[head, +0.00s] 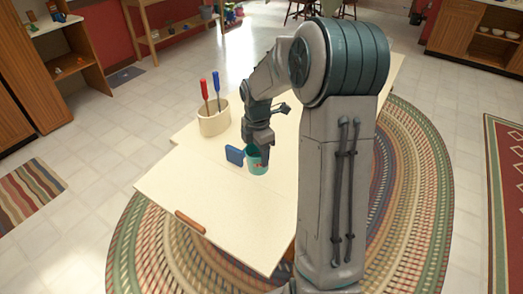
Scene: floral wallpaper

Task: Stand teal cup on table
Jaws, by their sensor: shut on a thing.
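The teal cup (257,167) is at the middle of the cream table (185,180), with its rim up and looking about upright. My gripper (260,146) comes down from above and is shut on the cup near its rim. The gripper and wrist hide part of the cup's top. I cannot tell whether the cup's base touches the table or is slightly above it.
A blue flat thing (235,155) is close on the cup's left. A beige holder (213,122) with a red-handled and a blue-handled tool stands farther back. A brown-orange bar (190,222) lies by the front left edge. The table's front part is clear.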

